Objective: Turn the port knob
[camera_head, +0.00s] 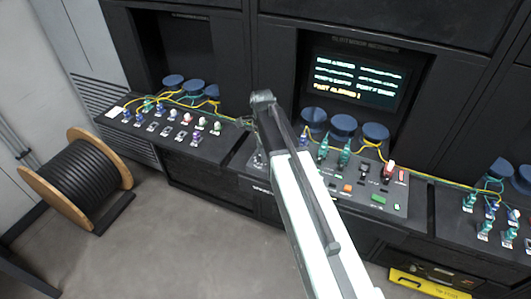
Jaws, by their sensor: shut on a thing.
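My white arm reaches up from the bottom of the picture to the middle console (390,207). Its dark end, with my gripper (268,128), is over the left part of that console. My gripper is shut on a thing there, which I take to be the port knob. The fingertips and the knob are mostly hidden behind my arm, so I cannot see how far the knob is turned. A screen (356,80) with lines of green and yellow text stands behind the console.
The left console (195,150) carries several small connectors, with blue round spools (173,81) behind it. Another console (480,215) stands at right. Yellow fibres run between them. A cable drum (80,175) stands on the floor at left. A yellow case (425,286) lies at bottom right.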

